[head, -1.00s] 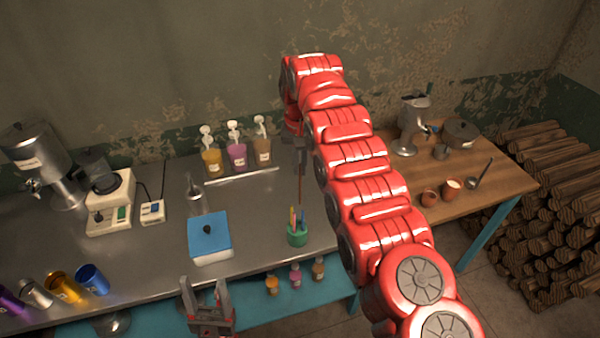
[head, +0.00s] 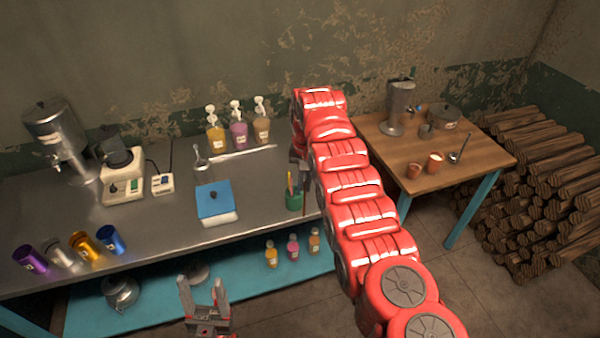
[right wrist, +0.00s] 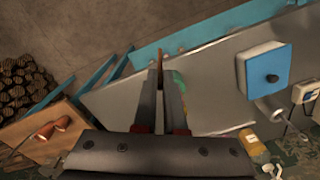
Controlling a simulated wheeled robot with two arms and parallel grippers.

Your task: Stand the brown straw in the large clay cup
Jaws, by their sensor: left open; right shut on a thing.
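My right gripper (head: 302,158) is at the end of the red arm and partly hidden by it in the head view. In the right wrist view it (right wrist: 162,78) is shut on the thin brown straw (right wrist: 160,58), which sticks out past the fingertips. My left gripper (head: 207,300) is open and empty, low in front of the bench.
A green holder (head: 293,202) with coloured straws stands at the metal bench's right end, beside the held straw in view. A gap separates bench and wooden table (head: 385,145). That table also bears a metal dispenser (head: 398,108), a pot (head: 443,117) and a ladle (head: 460,148).

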